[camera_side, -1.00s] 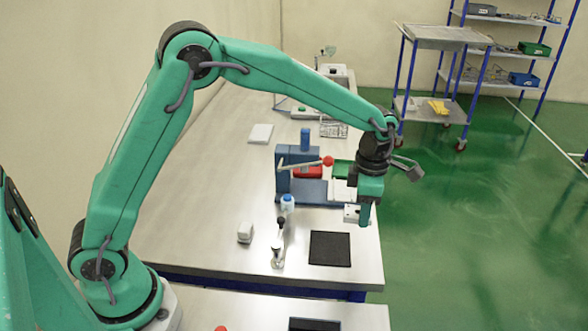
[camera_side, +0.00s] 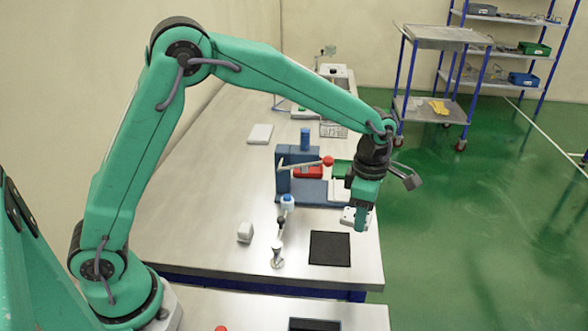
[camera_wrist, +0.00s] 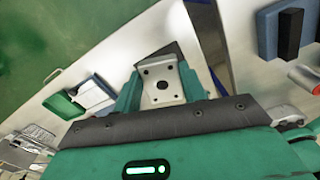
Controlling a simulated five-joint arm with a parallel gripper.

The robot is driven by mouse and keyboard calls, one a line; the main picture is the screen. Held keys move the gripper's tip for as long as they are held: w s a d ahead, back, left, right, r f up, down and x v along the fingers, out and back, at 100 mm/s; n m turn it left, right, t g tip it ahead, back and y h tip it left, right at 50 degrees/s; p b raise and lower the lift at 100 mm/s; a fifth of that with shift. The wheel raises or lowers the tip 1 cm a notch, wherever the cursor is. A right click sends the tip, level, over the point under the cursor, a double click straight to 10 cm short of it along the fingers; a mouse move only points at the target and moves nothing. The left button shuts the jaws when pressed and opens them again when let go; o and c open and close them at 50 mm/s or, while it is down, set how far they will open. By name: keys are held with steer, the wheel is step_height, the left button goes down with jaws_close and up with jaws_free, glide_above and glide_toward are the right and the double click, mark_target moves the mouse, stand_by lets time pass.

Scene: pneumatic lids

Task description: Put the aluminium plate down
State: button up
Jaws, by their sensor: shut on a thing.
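The aluminium plate (camera_wrist: 162,82) is a small silvery plate with a large centre hole and smaller holes. In the wrist view it sits between the two teal fingers. In the side view the plate (camera_side: 348,215) shows as a pale edge left of the fingers, mostly hidden. My gripper (camera_side: 360,224) is shut on it and points down over the right part of the table, behind the black mat (camera_side: 330,249). A dark patch shows behind the plate in the wrist view. I cannot tell how high the plate is above the table.
A blue press (camera_side: 283,178) with a red-knobbed lever stands just left of my gripper. A toggle clamp (camera_side: 278,255), a blue-capped bottle (camera_side: 288,203) and a small white block (camera_side: 245,232) stand left of the mat. The mat is bare. The table's right edge is close.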

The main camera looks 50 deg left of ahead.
steer(key=s+d+m, duration=0.3)
steer(key=s+m, duration=0.8)
steer(key=m, duration=0.3)
steer(key=shift+s+d+r+m, duration=0.15)
steer(key=shift+s+r+m, duration=0.1)
steer(key=shift+s+m, duration=0.1)
glide_above(330, 251)
step_height(330, 251, down, 7)
steer(key=shift+f, duration=2)
steer(key=shift+f, duration=0.15)
steer(key=o, duration=1)
